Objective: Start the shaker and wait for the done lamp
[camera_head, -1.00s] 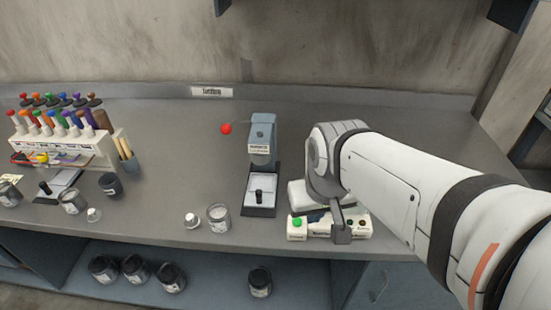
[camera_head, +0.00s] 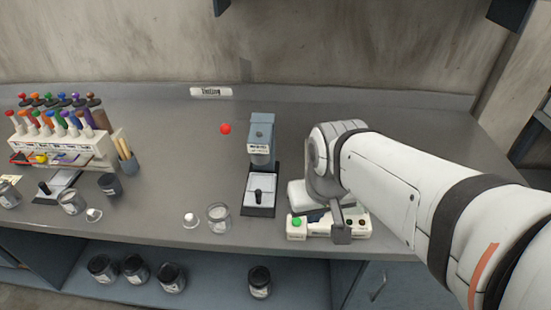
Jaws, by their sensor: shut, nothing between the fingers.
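The shaker (camera_head: 320,229) appears to be the low white machine at the front edge of the bench, right of centre. A bright green button (camera_head: 297,222) is on the left of its top. Two small round spots, perhaps lamps (camera_head: 361,222), show at its right end; they are too small to tell whether either is lit. My gripper (camera_head: 341,238) points down over the front of the shaker, right of the green button and apart from it. It is shut and empty. My gripper and wrist hide the middle and back of the shaker.
A grey-blue press-like device (camera_head: 261,145) with a red ball knob (camera_head: 225,129) stands left of the shaker. A glass jar (camera_head: 219,218) and a white lid (camera_head: 191,220) lie near the front edge. A rack of coloured-handled tools (camera_head: 62,145) stands far left. The back right bench is clear.

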